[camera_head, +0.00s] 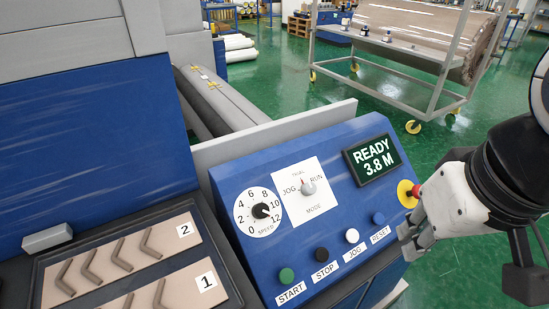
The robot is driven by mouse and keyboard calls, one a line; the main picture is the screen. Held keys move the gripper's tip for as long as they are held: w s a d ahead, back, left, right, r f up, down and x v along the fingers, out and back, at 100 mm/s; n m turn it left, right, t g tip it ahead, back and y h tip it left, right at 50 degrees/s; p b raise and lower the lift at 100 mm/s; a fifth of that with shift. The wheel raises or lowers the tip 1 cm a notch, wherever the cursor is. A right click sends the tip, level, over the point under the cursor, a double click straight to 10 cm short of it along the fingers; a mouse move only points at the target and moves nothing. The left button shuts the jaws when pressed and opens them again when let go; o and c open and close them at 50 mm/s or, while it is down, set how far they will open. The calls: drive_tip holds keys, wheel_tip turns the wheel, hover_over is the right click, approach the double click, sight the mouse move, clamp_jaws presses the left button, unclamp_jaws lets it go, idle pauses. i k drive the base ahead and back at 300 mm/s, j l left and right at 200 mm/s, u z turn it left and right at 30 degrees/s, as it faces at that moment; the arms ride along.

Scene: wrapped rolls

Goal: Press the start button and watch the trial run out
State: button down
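The blue control panel (325,225) stands in the middle of the view. Its green START button (286,275) is at the lower left of a row, with a black STOP button (321,255) beside it. The display (371,160) reads READY 3.8 M. The mode knob (308,187) sits among the labels TRIAL, JOG and RUN. The speed dial (261,211) is marked 0 to 12. My gripper (408,240) is at the panel's right edge, apart from START; its fingers look close together, but I cannot tell whether they are shut.
A white JOG button (352,236), a blue RESET button (378,218) and a red emergency knob (410,193) on yellow lie near my gripper. A tray (40,280) of hex keys is at lower left. A wheeled cart (390,91) with a wrapped roll stands behind.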

sight(287, 276)
drive_tip(key=k+j+u, duration=0.15)
drive_tip(key=k, duration=0.25)
drive_tip(key=k+j+u, duration=0.15)
drive_tip(key=j, duration=0.15)
drive_tip(key=k+j+u, duration=0.15)
drive_tip(key=j, duration=0.15)
drive_tip(key=j+u, duration=0.15)
drive_tip(key=j, duration=0.2)
drive_tip(key=k+j+u, duration=0.2)
drive_tip(key=j, duration=0.15)
drive_tip(key=i, duration=0.05)
